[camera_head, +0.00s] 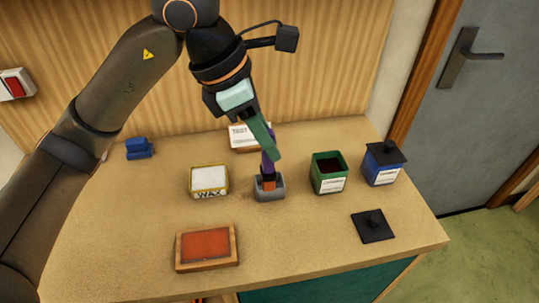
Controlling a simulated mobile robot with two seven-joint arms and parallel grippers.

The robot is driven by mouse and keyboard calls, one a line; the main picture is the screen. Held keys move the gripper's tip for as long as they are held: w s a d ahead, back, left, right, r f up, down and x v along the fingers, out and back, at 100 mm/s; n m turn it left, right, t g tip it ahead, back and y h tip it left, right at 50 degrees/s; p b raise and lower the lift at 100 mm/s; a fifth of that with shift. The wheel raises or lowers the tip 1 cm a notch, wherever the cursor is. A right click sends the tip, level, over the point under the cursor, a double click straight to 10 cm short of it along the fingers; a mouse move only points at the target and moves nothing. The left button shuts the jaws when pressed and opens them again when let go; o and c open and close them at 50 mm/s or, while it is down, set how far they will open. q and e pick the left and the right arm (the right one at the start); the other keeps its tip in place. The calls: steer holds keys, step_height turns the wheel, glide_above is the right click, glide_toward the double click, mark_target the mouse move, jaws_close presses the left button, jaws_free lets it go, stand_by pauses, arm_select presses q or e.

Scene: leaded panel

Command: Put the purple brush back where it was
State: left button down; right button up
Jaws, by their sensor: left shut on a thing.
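The purple brush (268,159) is upright in the middle of the table. Its purple handle is partly hidden by the green fingers of my left gripper (273,150), which is shut on it from above. The brush's lower part is at a small grey block-shaped holder (270,194) with an orange-red part showing at its front. I cannot tell whether the brush rests in the holder or is just held over it. My right gripper is out of view.
On the table (310,237) are a yellow-and-white WAX box (209,180), an open green tin (329,174), a lidded blue tin (382,165), a black lid (373,226), an orange-red pad in a wooden frame (207,247), a blue object (138,148) and a white-labelled box (245,138).

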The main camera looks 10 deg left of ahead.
arm_select(q)
steer(key=w+a+f+p, duration=0.1)
steer(key=w+f, duration=0.5)
steer(key=f, duration=0.3)
steer(key=shift+f, duration=0.25)
steer(key=shift+f, duration=0.2)
steer(key=c, duration=0.7)
jaws_free()
steer(key=shift+r, duration=0.15)
steer(key=v, duration=1.2)
steer(key=shift+b, duration=0.4)
